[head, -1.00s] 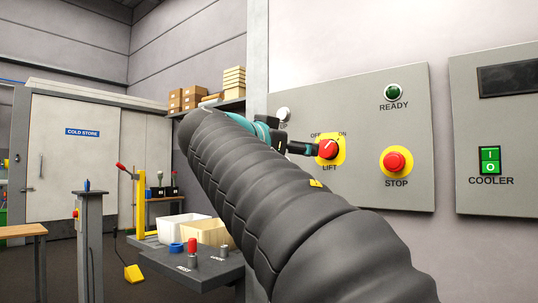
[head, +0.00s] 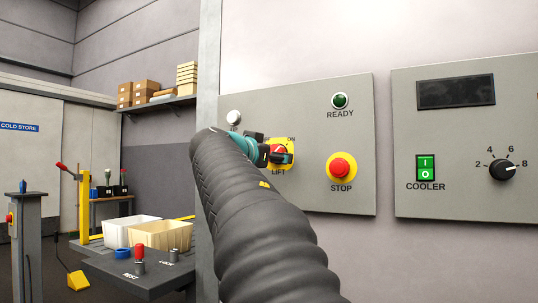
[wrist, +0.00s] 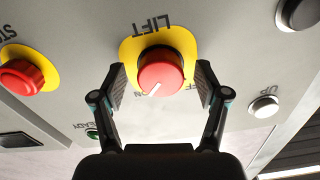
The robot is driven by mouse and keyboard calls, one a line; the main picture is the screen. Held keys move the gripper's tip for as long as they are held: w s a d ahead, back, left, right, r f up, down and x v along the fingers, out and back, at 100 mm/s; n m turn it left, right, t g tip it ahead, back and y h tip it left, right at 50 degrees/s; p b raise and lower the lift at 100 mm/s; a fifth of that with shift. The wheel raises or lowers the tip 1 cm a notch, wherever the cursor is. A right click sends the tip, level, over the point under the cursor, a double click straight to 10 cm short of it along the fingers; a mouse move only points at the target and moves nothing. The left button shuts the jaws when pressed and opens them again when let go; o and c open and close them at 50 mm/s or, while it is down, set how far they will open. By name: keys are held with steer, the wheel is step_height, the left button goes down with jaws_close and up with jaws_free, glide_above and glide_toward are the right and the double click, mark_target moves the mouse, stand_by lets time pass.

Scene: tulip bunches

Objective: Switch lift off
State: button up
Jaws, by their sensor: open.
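The LIFT switch is a red knob (wrist: 160,72) on a yellow plate (wrist: 133,48), fixed to a grey wall panel. In the wrist view, which shows the panel upside down, its white pointer line slants toward the ON label. The OFF label is partly hidden on the other side. My gripper (wrist: 160,85) is open, with one finger on each side of the knob; I cannot tell whether either touches it. In the head view, my gripper (head: 272,154) partly covers the LIFT knob (head: 279,150), and the OFF label is hidden.
The red STOP button (head: 341,168) is right of the LIFT knob, below the dark green READY lamp (head: 340,101). A white button (head: 234,117) is up left. The COOLER panel (head: 450,206) is farther right.

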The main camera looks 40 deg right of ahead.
steer(key=c, duration=1.2)
steer(key=shift+o, duration=0.2)
steer(key=shift+n, duration=0.3)
steer(key=n+p, duration=0.1)
steer(key=n, duration=0.4)
steer(key=n+p, duration=0.1)
steer(key=n, duration=0.5)
steer(key=n+p, duration=0.1)
steer(key=n, duration=0.5)
steer(key=shift+s+d+r, duration=0.1)
steer(key=shift+s+r, duration=0.1)
steer(key=shift+s, duration=0.05)
steer(key=shift+n, duration=0.3)
